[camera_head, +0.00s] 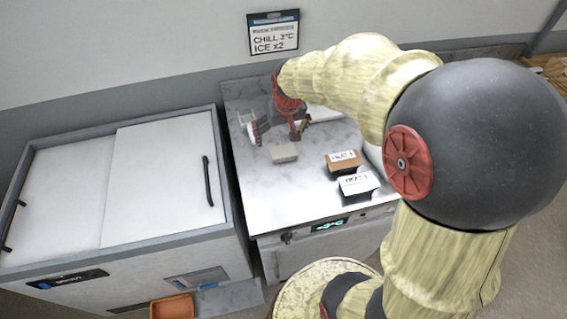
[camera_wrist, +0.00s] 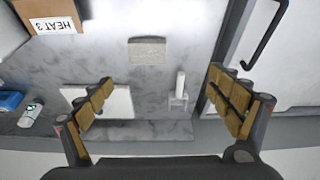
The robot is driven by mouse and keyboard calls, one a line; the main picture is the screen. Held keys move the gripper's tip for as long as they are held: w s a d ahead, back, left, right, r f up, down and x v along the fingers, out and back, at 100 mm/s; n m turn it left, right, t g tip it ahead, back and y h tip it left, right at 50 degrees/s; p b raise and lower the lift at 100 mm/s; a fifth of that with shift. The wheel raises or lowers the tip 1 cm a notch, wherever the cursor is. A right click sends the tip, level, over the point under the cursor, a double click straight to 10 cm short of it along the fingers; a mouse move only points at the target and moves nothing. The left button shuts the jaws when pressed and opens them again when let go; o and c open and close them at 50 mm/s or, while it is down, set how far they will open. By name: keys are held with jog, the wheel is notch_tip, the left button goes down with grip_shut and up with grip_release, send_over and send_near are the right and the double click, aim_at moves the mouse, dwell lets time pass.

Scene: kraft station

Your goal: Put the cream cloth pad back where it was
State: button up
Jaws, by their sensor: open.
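A small cream-grey pad (camera_head: 284,152) lies flat on the steel counter, in front of my gripper in the head view. In the wrist view the pad (camera_wrist: 147,50) lies alone, above the gap between my fingers. My gripper (camera_head: 280,128) hangs over the back left part of the counter. In the wrist view my gripper (camera_wrist: 162,82) has its two fingers wide apart, with nothing between them. It does not touch the pad.
A small white stand (camera_wrist: 179,90) and a flat white slab (camera_wrist: 110,102) are near my fingers. A brown box (camera_head: 344,161) and a white box (camera_head: 358,184) stand on the counter's right. A chest freezer (camera_head: 160,170) stands left. A wall sign (camera_head: 273,33) reads "CHILL 3°C ICE x2".

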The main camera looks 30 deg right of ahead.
jog(key=s+a+r+n+t, duration=0.1)
jog(key=s+a+r, duration=0.4)
jog(key=s, duration=0.5)
jog(key=s+a+r+n, duration=0.1)
jog(key=s+a+r, duration=0.5)
jog(key=s, duration=0.5)
jog(key=shift+a+r+n+t+y, duration=0.3)
jog(key=shift+r+t+y, duration=0.1)
jog(key=shift+f+b, duration=1.05)
